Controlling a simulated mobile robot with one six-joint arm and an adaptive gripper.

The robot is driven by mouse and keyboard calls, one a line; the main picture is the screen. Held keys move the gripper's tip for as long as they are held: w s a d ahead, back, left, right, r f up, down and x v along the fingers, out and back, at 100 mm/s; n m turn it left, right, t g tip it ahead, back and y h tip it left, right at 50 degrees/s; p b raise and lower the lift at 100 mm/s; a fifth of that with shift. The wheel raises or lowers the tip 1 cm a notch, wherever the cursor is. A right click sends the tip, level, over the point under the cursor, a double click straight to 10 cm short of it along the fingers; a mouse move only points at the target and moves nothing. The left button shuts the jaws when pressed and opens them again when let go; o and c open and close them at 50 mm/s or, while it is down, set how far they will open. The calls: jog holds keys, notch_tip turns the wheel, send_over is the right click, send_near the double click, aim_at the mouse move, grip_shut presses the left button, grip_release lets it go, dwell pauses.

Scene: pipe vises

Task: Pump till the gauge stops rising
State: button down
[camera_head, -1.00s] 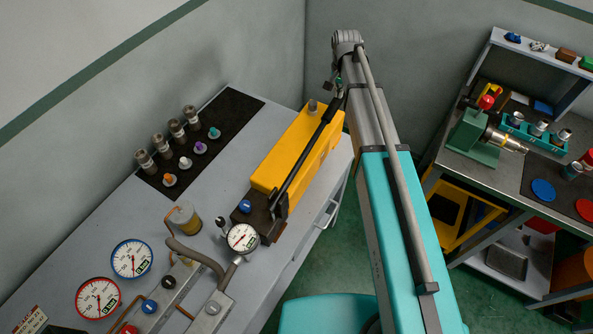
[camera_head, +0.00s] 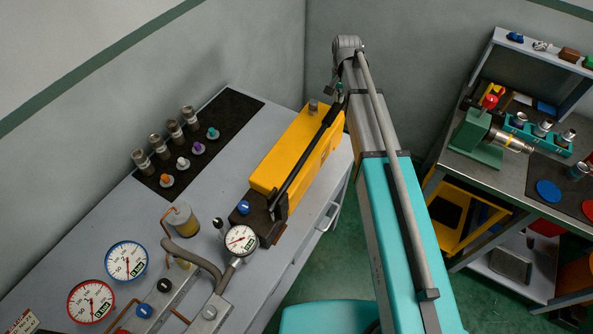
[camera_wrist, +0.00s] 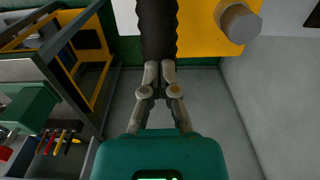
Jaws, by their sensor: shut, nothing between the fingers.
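The yellow hand pump (camera_head: 296,150) lies on the grey bench, with its black lever (camera_head: 300,164) running low along the body. A white-faced gauge (camera_head: 241,240) stands at the near end of the pump; its needle is too small to read exactly. My gripper (camera_head: 339,92) is at the far end of the lever, small and partly hidden by my arm in the head view. In the wrist view my gripper (camera_wrist: 159,72) is shut with its fingertips at the end of the black ribbed grip (camera_wrist: 157,30). Whether they touch it I cannot tell.
A blue-rimmed gauge (camera_head: 126,260) and a red-rimmed gauge (camera_head: 91,301) lie at the bench's left. Several fittings stand on a black mat (camera_head: 240,107). A second bench (camera_head: 470,172) with a green vise (camera_head: 478,136) stands right. Green floor lies between the benches.

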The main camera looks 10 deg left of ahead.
aim_at(339, 104)
jog(key=shift+w+f+b, duration=0.1)
jog(key=shift+f+b, duration=1.2)
jog(key=shift+f, duration=0.25)
jog(key=shift+d, duration=0.1)
jog(key=shift+r, duration=0.1)
jog(key=shift+r+p, duration=0.45)
jog(key=shift+p, duration=0.15)
jog(key=r+p, duration=0.6)
jog(key=shift+s+a+r, duration=0.2)
jog(key=shift+s+r, duration=0.1)
jog(key=shift+s, duration=0.05)
jog(key=shift+p, duration=0.3)
